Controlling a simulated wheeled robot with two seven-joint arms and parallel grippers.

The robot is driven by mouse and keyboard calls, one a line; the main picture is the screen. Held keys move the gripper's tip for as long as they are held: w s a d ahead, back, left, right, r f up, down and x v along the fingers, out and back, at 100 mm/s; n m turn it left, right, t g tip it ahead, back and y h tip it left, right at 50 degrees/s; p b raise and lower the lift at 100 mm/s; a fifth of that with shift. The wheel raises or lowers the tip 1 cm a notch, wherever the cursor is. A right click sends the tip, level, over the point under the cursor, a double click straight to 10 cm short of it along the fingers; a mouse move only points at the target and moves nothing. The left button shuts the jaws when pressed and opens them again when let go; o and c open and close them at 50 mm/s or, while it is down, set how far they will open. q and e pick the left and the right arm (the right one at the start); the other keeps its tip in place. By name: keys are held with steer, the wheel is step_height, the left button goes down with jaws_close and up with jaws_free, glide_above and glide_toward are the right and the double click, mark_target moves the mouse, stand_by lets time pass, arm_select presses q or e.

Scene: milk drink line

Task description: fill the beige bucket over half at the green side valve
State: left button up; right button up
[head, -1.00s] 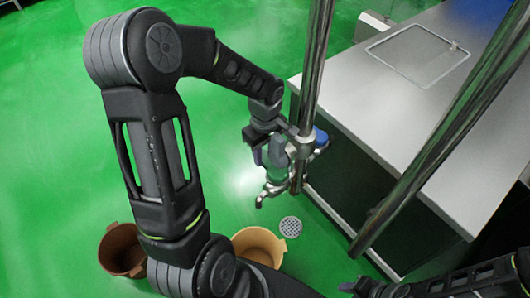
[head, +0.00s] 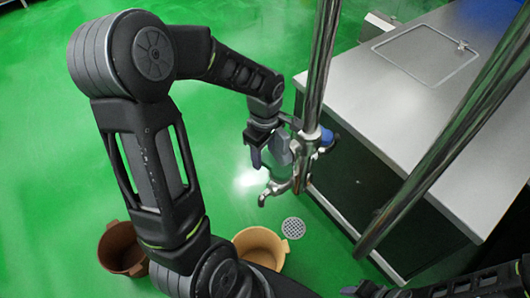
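The beige bucket (head: 252,238) stands on the green floor at the bottom centre. My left arm hides part of its lower side, and no liquid level can be made out in it. The side valve (head: 278,177), with a metal spout pointing down, sits on the upright steel pipe above and behind the bucket. No stream shows at the spout. My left gripper (head: 271,153) is at the valve's top and overlaps it; whether its fingers close on the handle cannot be told. My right gripper (head: 366,290) shows only in part at the bottom edge.
A brown bucket (head: 113,242) stands left of my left arm. A round floor drain (head: 293,228) lies right of the beige bucket. A steel cabinet (head: 400,100) fills the right side, with steel pipes (head: 323,60) in front. A blue part (head: 327,137) sits behind the pipe.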

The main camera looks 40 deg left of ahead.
mark_target(265, 157)
arm_select(q)
steer(key=shift+o, duration=0.3)
steer(key=shift+r, duration=0.1)
step_height(265, 157, up, 8)
steer(key=shift+f, duration=0.2)
steer(key=shift+c, duration=0.3)
